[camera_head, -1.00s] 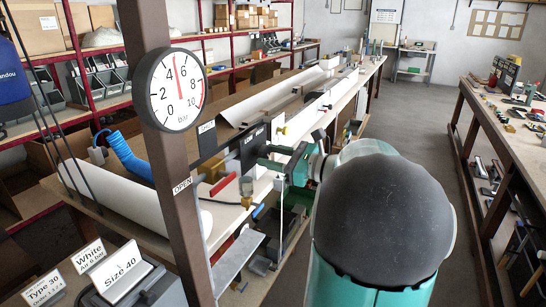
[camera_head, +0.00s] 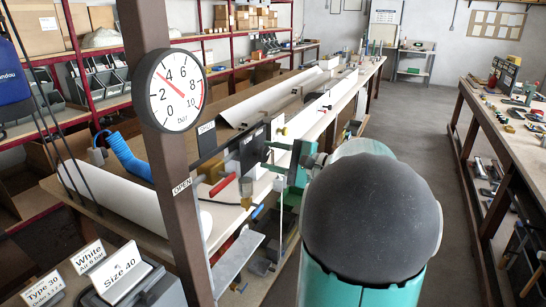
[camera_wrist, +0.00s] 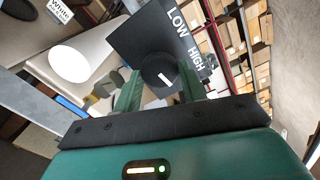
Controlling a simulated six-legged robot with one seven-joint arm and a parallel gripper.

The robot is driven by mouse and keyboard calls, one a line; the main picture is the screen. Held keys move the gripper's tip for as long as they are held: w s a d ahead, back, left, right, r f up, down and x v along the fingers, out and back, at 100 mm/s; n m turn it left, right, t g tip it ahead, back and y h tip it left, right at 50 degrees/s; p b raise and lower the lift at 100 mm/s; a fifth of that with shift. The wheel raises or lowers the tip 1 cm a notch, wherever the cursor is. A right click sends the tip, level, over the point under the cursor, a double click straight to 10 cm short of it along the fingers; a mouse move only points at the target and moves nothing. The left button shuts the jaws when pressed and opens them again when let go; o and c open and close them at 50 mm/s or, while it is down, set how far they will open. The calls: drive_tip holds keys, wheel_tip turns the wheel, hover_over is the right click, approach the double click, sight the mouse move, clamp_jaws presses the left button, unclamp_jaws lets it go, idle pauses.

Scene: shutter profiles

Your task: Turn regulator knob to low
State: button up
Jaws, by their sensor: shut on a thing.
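The regulator knob (camera_wrist: 154,68) is round and black with a short white mark, on a dark panel (camera_wrist: 135,38) lettered LOW and HIGH in the wrist view. My gripper (camera_wrist: 160,88) has one green finger on each side of the knob and is shut on it. In the head view my gripper (camera_head: 272,156) reaches the dark panel (camera_head: 250,146) from the right; the knob is hard to make out there. The round pressure gauge (camera_head: 176,91) on the brown post has its red needle between 2 and 4 bar.
A valve with a red lever (camera_head: 222,185) stands at the bench edge, left of and below my gripper. A brown post (camera_head: 160,150) rises in front at left. A long workbench (camera_head: 340,105) runs back behind the panel. The aisle floor (camera_head: 420,110) is clear.

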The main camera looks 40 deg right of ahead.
drive_tip(key=n, duration=0.4)
drive_tip(key=shift+r+n, duration=0.1)
drive_tip(key=shift+n, duration=0.2)
drive_tip(key=n, duration=0.3)
drive_tip(key=shift+n, duration=0.4)
drive_tip(key=n, duration=0.4)
drive_tip(key=shift+a+n, duration=0.1)
drive_tip(key=shift+n, duration=1.8)
drive_tip(key=o, duration=1)
drive_tip(key=shift+c, duration=0.2)
drive_tip(key=shift+s, duration=0.1)
